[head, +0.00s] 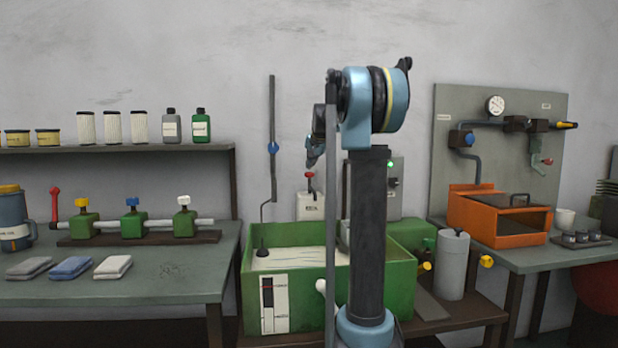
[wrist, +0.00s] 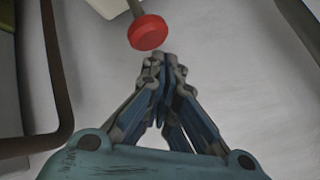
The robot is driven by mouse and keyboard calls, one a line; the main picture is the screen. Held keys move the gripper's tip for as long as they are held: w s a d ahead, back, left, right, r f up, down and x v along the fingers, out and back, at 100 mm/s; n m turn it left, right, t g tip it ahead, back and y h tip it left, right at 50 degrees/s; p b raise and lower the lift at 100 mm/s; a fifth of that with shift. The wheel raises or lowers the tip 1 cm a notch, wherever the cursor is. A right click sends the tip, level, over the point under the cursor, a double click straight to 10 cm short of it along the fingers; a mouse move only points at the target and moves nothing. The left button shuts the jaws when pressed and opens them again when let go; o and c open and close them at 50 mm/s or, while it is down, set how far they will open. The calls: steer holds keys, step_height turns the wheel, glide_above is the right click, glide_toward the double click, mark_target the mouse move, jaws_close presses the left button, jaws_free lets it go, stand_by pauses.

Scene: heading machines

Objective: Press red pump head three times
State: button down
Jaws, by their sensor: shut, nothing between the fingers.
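The red pump head (head: 310,175) sits on a thin stem above a white labelled bottle (head: 311,205), behind the green tank. In the wrist view the red pump head (wrist: 148,32) is a round red knob on a grey stem, just beyond and slightly left of the fingertips. My gripper (wrist: 160,62) is shut with nothing between its fingers. In the head view my gripper (head: 312,155) is just above the red pump head. I cannot tell whether it touches the knob.
A control box with a green light (head: 391,164) is on the right. An orange machine (head: 497,228) stands on the right bench.

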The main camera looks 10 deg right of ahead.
steer(key=shift+r, duration=0.1)
steer(key=shift+r, duration=2.45)
stand_by(0.4)
step_height(320, 180, up, 4)
steer(key=shift+f, duration=0.15)
stand_by(0.4)
steer(key=shift+f, duration=4.4)
